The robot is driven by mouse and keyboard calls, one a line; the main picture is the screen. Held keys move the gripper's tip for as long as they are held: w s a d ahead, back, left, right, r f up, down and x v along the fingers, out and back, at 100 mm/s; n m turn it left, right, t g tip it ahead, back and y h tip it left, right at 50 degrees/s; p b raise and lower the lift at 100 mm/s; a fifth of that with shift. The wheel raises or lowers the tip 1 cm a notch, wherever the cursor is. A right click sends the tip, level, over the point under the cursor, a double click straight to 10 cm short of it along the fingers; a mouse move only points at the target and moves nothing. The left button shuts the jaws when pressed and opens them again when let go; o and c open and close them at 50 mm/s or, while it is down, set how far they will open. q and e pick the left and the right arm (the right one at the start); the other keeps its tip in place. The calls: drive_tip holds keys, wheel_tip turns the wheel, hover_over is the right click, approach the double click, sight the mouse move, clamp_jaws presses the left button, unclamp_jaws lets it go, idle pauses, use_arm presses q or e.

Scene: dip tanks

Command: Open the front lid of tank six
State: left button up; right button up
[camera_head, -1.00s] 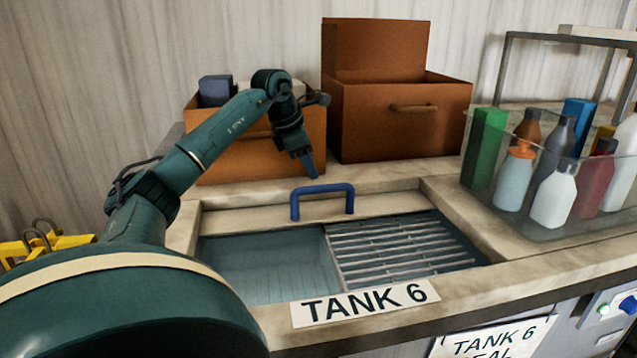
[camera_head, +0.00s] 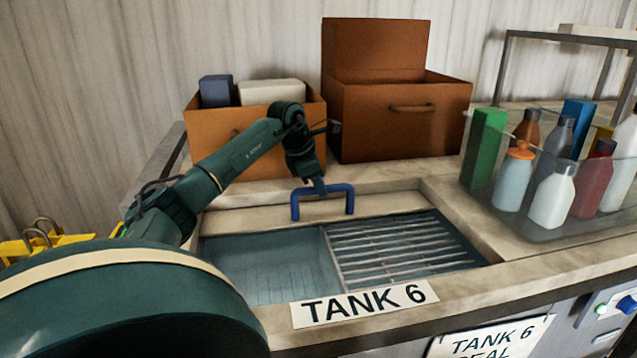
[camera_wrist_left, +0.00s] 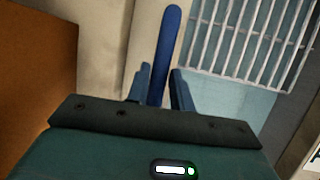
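The tank six opening (camera_head: 270,268) has a water-filled basin on the left and a metal grate (camera_head: 400,242) on the right. A pale panel (camera_head: 245,218) at its back edge carries a blue U-shaped handle (camera_head: 349,203). I cannot tell how this panel is hinged. My left gripper (camera_head: 319,187) is at the top bar of the handle. In the left wrist view, the handle (camera_wrist_left: 171,40) runs between the two fingers of my left gripper (camera_wrist_left: 162,88), which look open with small gaps beside the bar. My right gripper is out of view.
An open orange box (camera_head: 220,130) and a brown box (camera_head: 400,130) stand behind the tank. A clear bin (camera_head: 480,205) of bottles stands at the right. The "TANK 6" label (camera_head: 365,303) is on the front rim.

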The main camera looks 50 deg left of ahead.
use_arm(q)
clamp_jaws()
drive_tip(key=shift+w+a, duration=0.35)
drive_tip(key=shift+a, duration=0.35)
drive_tip(key=shift+w+a, duration=0.35)
drive_tip(key=shift+a, duration=0.35)
drive_tip(key=shift+w+a, duration=0.35)
drive_tip(key=shift+a, duration=0.35)
drive_tip(key=shift+o, duration=2.2)
unclamp_jaws()
drive_tip(key=v, duration=1.3)
drive_tip(key=shift+r+b, duration=0.15)
drive_tip(key=shift+b, duration=0.2)
